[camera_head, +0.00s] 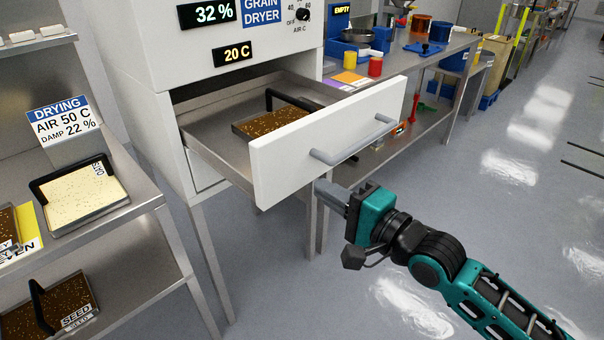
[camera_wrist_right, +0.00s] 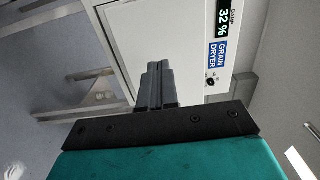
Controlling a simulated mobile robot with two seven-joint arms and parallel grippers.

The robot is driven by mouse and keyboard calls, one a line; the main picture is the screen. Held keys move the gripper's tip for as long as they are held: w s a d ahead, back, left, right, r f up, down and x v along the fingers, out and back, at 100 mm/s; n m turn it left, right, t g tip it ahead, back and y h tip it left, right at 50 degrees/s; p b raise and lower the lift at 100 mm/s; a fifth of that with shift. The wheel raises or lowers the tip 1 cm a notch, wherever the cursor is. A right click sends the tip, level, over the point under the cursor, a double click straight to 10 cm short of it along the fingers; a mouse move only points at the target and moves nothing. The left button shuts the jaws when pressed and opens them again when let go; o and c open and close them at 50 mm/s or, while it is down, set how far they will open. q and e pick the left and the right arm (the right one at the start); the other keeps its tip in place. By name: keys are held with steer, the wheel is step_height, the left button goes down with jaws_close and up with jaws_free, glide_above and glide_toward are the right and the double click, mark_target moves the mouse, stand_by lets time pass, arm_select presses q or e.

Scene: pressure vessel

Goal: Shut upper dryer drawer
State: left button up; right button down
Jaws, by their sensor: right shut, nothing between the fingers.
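The upper dryer drawer (camera_head: 325,142) is pulled well out of the white grain dryer (camera_head: 150,60). It has a white front with a grey bar handle (camera_head: 352,142). A tray of brown grain (camera_head: 262,122) with a black handle lies inside it. The right wrist view shows the shut fingers (camera_wrist_right: 157,85) in front of a white panel (camera_wrist_right: 150,30). My left gripper is not in view.
A metal shelf (camera_head: 150,195) at the left holds a cream-coloured tray (camera_head: 85,200) and a seed tray (camera_head: 70,305). A workbench (camera_head: 440,55) with containers stands behind the drawer at the right.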

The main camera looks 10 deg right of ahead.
mark_target(289, 168)
steer(key=x, duration=0.6)
steer(key=shift+w+a, duration=0.25)
steer(key=shift+w, duration=0.05)
